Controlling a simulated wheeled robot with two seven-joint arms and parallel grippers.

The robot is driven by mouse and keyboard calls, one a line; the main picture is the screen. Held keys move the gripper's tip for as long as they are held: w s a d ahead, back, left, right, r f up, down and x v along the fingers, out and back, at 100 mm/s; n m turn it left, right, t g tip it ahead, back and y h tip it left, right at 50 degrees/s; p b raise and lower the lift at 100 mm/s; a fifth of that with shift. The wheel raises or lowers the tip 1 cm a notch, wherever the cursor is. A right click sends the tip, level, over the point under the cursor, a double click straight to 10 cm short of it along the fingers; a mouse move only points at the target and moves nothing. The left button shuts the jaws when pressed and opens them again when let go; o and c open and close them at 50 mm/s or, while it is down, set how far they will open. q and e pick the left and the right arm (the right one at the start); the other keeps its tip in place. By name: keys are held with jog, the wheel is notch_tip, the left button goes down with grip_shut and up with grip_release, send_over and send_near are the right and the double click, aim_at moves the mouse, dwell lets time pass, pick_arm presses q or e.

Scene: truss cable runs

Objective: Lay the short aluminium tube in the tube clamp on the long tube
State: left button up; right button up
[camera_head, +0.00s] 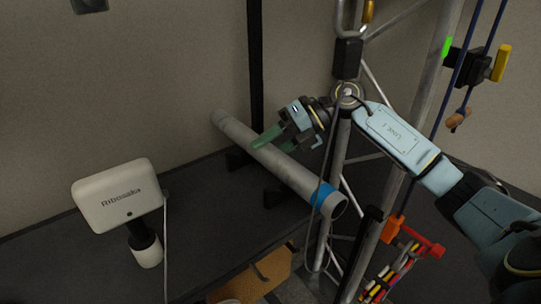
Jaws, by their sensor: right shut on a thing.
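The short aluminium tube (262,150) is a grey tube with a blue band near its right end. It lies slantwise over black rests (276,196) on the dark table. My right gripper (266,138) reaches in from the right and is shut on the tube at its middle, with green fingers. The far side of the grip is hidden. A long slanted truss tube (422,100) rises at the right behind my right arm. Several fittings sit on the truss; I cannot tell which is the tube clamp. My left gripper is not in view.
A white box labelled Ribosaka (115,194) stands on a post at the left, with a cable. A black upright (255,60) stands behind the tube.

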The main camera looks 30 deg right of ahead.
notch_tip(320, 180, down, 3)
jog(key=shift+f+p, duration=0.15)
jog(key=shift+p, duration=0.3)
jog(key=shift+f, duration=0.2)
jog(key=shift+f, duration=0.1)
jog(key=o, duration=1.2)
